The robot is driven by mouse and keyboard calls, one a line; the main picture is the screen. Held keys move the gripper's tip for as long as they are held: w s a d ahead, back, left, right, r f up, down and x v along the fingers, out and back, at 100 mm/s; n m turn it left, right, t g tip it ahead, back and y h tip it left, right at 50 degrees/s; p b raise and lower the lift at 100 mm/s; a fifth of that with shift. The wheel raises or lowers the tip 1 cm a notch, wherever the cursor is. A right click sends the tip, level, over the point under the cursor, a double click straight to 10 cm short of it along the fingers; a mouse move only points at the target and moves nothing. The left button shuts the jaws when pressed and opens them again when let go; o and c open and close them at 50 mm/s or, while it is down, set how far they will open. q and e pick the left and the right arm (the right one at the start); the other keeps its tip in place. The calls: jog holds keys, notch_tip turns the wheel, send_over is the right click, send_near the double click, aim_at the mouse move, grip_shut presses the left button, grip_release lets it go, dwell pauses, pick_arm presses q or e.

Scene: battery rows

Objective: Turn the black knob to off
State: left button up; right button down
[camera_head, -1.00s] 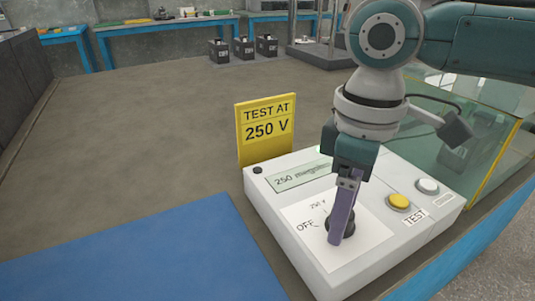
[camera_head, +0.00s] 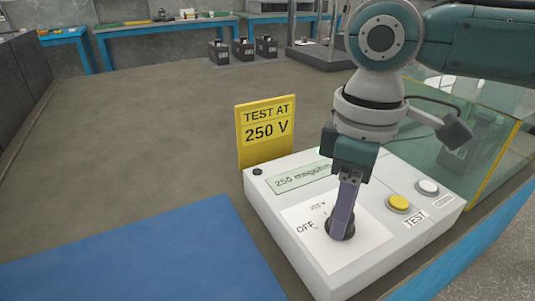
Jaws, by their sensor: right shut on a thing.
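The black knob (camera_head: 348,231) sits on the white dial plate of the white tester (camera_head: 277,221). The plate has printed marks "OFF" to the knob's left and "250 V" above it. My right gripper (camera_head: 342,230) comes down from above and is shut on the knob. Its purple-grey fingers hide most of the knob, so I cannot tell which mark the knob points at. The tester's display (camera_head: 300,179) reads about "250 megohm". My left gripper is not in view.
A yellow button (camera_head: 399,202) marked "TEST" and a white button (camera_head: 427,187) are right of the knob. A yellow sign (camera_head: 265,132) reading "TEST AT 250 V" stands behind the tester. A blue mat (camera_head: 150,260) lies left. A glass-sided case (camera_head: 490,150) is at right.

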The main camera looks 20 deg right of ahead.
jog(key=shift+r+n+p, duration=0.2)
jog(key=shift+n+p, duration=0.6)
jog(key=shift+p, duration=0.3)
jog(key=n+p, duration=0.5)
jog(key=n, duration=0.1)
jog(key=shift+n, duration=0.4)
jog(key=shift+f+n+p, duration=0.15)
jog(key=shift+n+p, duration=0.25)
jog(key=shift+n, duration=1.4)
jog(key=shift+c, duration=2.2)
grip_release()
